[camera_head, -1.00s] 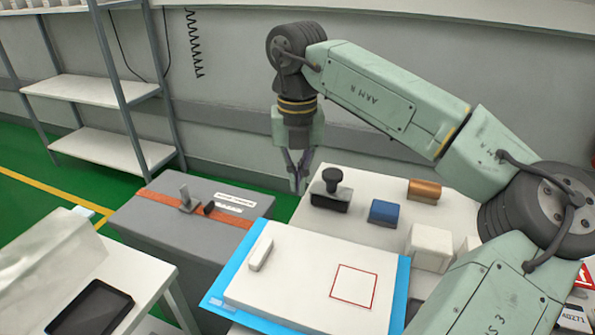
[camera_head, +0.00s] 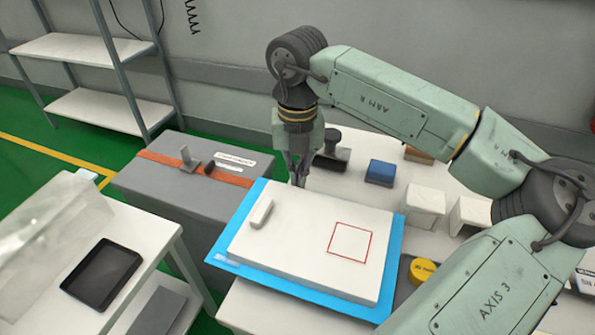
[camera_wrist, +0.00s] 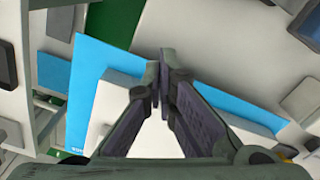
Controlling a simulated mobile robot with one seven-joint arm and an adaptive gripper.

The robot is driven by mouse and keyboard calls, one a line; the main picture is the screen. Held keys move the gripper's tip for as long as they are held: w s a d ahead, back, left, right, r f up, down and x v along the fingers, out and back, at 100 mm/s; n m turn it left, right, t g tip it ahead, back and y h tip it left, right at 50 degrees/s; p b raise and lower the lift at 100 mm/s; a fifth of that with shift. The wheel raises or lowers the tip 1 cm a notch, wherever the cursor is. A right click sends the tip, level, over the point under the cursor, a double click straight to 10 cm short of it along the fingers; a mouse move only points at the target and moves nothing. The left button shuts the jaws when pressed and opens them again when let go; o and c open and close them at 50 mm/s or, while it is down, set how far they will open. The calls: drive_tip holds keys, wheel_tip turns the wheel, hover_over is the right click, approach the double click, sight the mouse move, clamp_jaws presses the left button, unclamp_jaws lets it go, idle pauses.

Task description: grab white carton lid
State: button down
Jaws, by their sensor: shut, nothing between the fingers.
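A flat white slab (camera_head: 290,255) with a thin red square outline and a small raised white bar (camera_head: 262,212) lies on a blue sheet (camera_head: 229,232); it looks like the carton lid, but I cannot be sure. My gripper (camera_head: 298,182) points down, with its tips by the slab's back edge in the head view. It is shut and empty. In the wrist view the fingertips (camera_wrist: 160,58) meet, with part of the white slab (camera_wrist: 108,105) and the blue sheet (camera_wrist: 72,62) behind them. I cannot tell the tips' height above the slab.
Behind the slab stand a black-handled block (camera_head: 331,152), a blue block (camera_head: 380,173) and white boxes (camera_head: 423,203). A yellow round thing (camera_head: 422,270) is at its right. A grey case (camera_head: 175,195) stands left; a black tray (camera_head: 102,274) lies on a side table.

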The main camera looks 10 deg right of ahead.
sight(299, 199)
drive_tip(key=s+b, duration=0.2)
drive_tip(key=s, duration=0.1)
drive_tip(key=s+b, duration=0.1)
drive_tip(key=s, duration=0.1)
drive_tip(key=shift+a+f, duration=0.15)
drive_tip(key=shift+a, duration=0.25)
drive_tip(key=shift+s, duration=0.1)
drive_tip(key=shift+r, duration=0.25)
